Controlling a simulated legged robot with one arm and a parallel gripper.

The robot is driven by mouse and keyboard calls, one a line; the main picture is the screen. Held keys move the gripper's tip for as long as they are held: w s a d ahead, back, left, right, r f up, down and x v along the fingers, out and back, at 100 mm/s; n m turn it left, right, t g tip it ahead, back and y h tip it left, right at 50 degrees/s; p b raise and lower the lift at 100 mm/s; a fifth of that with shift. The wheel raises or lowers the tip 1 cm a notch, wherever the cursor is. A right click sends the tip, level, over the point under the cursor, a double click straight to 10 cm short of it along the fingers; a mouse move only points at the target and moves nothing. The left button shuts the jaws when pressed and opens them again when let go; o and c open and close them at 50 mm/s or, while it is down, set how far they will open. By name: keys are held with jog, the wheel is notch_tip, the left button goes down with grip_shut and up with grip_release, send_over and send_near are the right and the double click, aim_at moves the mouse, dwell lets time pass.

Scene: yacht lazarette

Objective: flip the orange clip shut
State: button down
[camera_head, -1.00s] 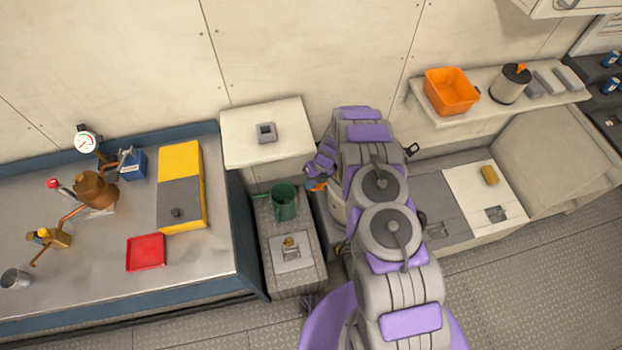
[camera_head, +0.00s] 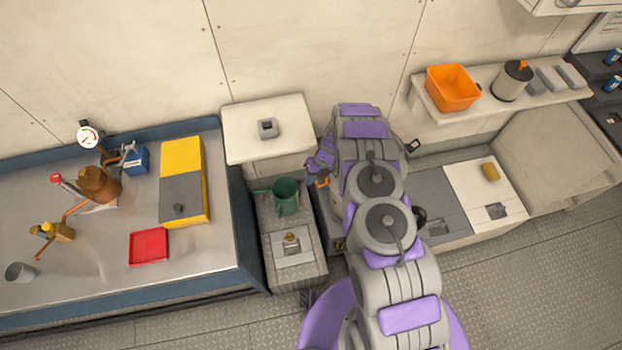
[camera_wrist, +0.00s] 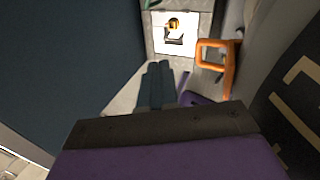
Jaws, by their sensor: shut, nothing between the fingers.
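The orange clip (camera_wrist: 232,62) is an open loop at the right of the wrist view, standing out beside a pale grey surface. A small part of the clip (camera_head: 323,183) shows in the head view at the left edge of my arm. My gripper (camera_wrist: 156,72) has its two dark fingers together and empty, to the left of the clip and apart from it in the wrist picture. In the head view, my arm hides the fingers and most of what the clip is fixed to.
A green watering can (camera_head: 285,196) stands on a grey box left of my arm. The box has a pale latch plate (camera_head: 293,248), also visible in the wrist view (camera_wrist: 180,40). A white cabinet (camera_head: 242,134) stands behind. A metal workbench (camera_head: 100,265) is at left.

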jog(key=shift+r, duration=0.15)
jog(key=p+v, duration=0.1)
jog(key=v, duration=1.6)
jog(key=shift+p, duration=0.35)
jog(key=shift+r, duration=0.1)
